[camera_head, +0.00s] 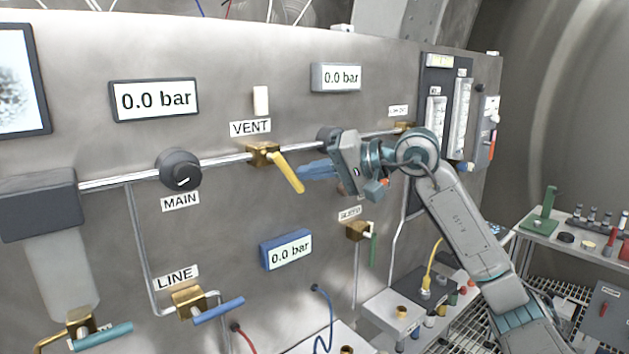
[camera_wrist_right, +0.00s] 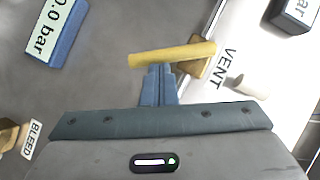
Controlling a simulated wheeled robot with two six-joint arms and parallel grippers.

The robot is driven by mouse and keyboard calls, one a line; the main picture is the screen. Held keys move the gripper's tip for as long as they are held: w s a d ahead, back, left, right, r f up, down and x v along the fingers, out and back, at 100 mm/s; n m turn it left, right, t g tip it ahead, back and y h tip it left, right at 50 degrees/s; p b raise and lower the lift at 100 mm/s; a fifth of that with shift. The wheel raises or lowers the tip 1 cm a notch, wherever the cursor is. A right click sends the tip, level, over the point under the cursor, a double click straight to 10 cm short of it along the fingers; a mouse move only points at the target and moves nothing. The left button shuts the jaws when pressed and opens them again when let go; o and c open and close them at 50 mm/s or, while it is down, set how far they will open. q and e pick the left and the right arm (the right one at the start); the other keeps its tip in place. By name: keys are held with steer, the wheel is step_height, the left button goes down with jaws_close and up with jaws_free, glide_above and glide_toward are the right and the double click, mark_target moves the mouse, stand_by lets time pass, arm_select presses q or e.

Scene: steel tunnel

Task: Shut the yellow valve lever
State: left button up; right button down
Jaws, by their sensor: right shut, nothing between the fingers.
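The yellow valve lever (camera_head: 288,173) sits on a brass valve body (camera_head: 262,153) in the pipe under the VENT label. It points down and to the right, at a steep angle to the pipe. My right gripper (camera_head: 304,171) is just right of the lever, its blue fingers shut with nothing between them. In the right wrist view the shut fingertips (camera_wrist_right: 160,70) are at the middle of the yellow lever (camera_wrist_right: 172,54). They look very close to it or touching; I cannot tell which. My left gripper is not in view.
The MAIN knob (camera_head: 181,169) is left along the same pipe. The LINE valve's blue lever (camera_head: 218,310) and the BLEED valve's green lever (camera_head: 373,245) are below. A blue-framed gauge (camera_head: 286,250) sits under the yellow lever. A bench (camera_head: 565,238) stands at right.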

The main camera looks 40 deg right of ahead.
mark_target(303, 187)
arm_select(q)
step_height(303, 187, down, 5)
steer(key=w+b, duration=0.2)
steer(key=b, duration=0.2)
arm_select(e)
steer(key=shift+a+f+m+t+y, duration=0.25)
steer(key=shift+f+m+y, duration=0.15)
steer(key=shift+f+m, duration=0.15)
steer(key=shift+a+f+m+t+y, duration=0.2)
steer(key=shift+f+m+y, duration=0.2)
steer(key=shift+m, duration=0.15)
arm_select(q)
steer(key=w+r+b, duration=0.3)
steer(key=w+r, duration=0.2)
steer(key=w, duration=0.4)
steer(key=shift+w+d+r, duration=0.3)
arm_select(e)
steer(key=shift+s+a+f+m+t+y, duration=0.1)
steer(key=shift+a+f+m+t+y, duration=0.35)
steer(key=shift+a+m, duration=0.3)
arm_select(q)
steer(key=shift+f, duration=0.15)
